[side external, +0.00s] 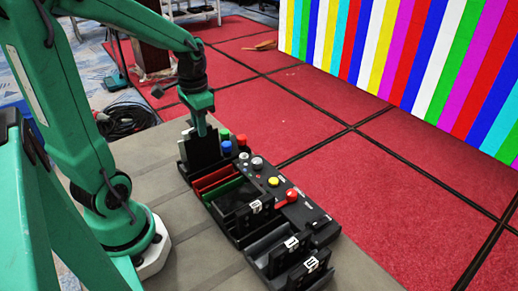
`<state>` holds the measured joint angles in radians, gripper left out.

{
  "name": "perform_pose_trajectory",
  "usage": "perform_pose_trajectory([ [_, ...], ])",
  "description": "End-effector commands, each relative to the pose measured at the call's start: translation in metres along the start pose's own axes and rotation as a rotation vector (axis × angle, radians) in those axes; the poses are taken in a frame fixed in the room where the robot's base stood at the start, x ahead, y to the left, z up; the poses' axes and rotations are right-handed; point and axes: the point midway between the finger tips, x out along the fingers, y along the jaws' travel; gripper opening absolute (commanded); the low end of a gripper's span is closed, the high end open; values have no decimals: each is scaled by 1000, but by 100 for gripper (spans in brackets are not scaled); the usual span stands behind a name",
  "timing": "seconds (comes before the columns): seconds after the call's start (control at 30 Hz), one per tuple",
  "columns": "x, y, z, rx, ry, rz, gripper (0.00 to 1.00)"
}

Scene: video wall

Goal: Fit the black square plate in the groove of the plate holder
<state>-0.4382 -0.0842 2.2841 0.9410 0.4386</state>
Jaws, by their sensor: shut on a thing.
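My gripper (200,127) points down at the left end of a black panel. It is shut on the black square plate (199,153), which is upright below the fingers. The plate's lower edge is at the black plate holder (184,170), a low frame at that end of the panel. I cannot tell whether the plate sits in the groove, because the dark parts blend together. The fingertips are small and partly hidden against the plate.
Black slotted trays (262,262) stand at the front. Bare grey tabletop (200,240) lies left of them.

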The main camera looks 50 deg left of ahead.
Motion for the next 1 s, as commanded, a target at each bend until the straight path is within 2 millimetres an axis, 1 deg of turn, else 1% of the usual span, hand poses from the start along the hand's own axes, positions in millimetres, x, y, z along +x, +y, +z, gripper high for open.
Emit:
perform_pose_trajectory([
  [1.0, 16, 0, 0, 0, -1, 0, 1],
])
